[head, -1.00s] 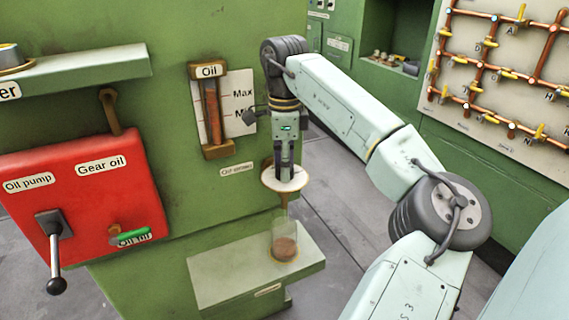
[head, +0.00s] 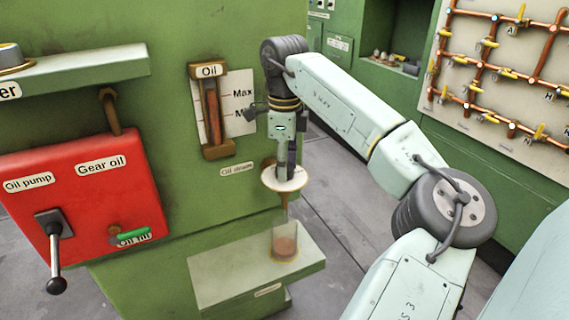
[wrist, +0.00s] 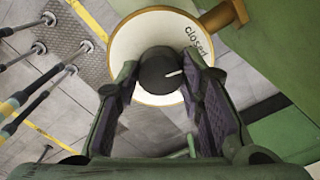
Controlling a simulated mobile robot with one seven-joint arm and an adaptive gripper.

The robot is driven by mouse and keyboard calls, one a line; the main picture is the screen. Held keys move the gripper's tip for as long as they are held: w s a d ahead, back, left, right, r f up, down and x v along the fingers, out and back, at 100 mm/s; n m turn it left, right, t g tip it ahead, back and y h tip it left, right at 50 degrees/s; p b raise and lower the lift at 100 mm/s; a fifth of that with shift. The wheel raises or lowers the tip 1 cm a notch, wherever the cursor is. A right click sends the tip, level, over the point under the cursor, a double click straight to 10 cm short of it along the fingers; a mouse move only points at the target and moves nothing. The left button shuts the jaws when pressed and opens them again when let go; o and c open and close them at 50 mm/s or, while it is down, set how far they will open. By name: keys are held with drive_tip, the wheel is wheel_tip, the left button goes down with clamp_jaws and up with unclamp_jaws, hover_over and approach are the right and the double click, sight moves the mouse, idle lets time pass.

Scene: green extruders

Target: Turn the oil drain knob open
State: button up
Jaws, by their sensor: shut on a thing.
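The oil drain knob (wrist: 158,70) is a dark round knob with a white pointer line, in the middle of a white dial (wrist: 135,40) with a brass rim. The word "closed" is at the dial's upper right; the pointer line points right, a little below that word. My gripper (wrist: 160,72) is shut on the knob, one finger on each side. In the head view my gripper (head: 284,172) points down onto the dial (head: 297,182), beside the "Oil drain" label (head: 237,169). The knob is hidden there by the fingers.
A glass (head: 284,242) with brown contents stands below the drain spout on a green ledge (head: 230,275). The oil gauge (head: 211,110) is on the green wall just left of my gripper. A red panel (head: 80,190) with a lever is further left.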

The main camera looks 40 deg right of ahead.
drive_tip(key=m, duration=0.7)
drive_tip(key=m+b, duration=0.1)
drive_tip(key=m, duration=0.3)
drive_tip(key=shift+m, duration=2.1)
drive_tip(key=o, duration=1.2)
